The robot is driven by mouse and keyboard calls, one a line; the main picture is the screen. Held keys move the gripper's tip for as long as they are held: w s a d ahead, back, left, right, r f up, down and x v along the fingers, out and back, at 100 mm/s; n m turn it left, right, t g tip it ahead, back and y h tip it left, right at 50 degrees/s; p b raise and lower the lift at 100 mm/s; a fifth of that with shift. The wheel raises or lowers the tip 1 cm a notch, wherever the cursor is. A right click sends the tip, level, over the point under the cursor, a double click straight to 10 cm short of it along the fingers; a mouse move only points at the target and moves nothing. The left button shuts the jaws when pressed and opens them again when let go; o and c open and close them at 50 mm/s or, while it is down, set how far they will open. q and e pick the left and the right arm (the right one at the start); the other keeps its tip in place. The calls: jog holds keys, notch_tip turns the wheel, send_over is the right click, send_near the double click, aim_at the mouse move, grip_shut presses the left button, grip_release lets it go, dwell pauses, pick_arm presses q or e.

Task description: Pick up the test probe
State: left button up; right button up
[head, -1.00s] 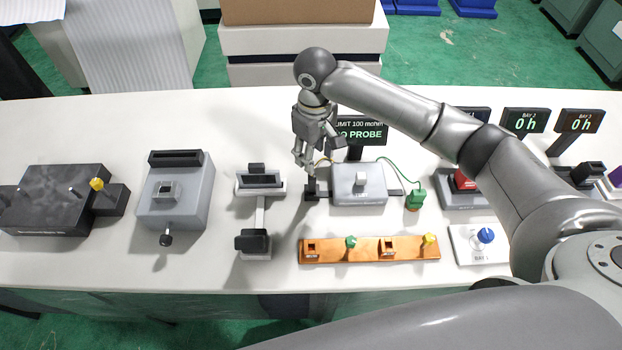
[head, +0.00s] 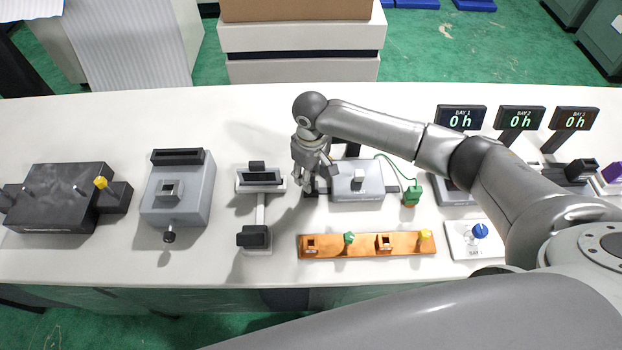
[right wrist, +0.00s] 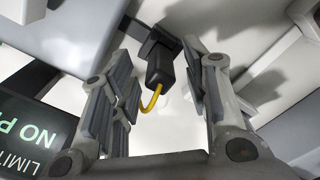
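The test probe (right wrist: 160,68) is a black handle with a short yellow cable, in the right wrist view. It stands at a black holder beside the grey tester box (head: 372,181). My right gripper (head: 309,188) has come down over it and mostly hides it in the head view. In the right wrist view the gripper (right wrist: 156,55) is open, with one finger on each side of the probe and visible gaps between. The tester's dark sign (right wrist: 32,130) shows part of "LIMIT" and "NO P". My left gripper is not in view.
A green clip (head: 412,193) on a green cable is right of the tester. An orange strip (head: 366,252) with small plugs lies in front. A grey stand (head: 260,210) is close on the left. Bay displays (head: 461,118) stand at the back right. The back left table is clear.

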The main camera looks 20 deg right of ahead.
grip_shut()
jog(key=shift+r, duration=0.15)
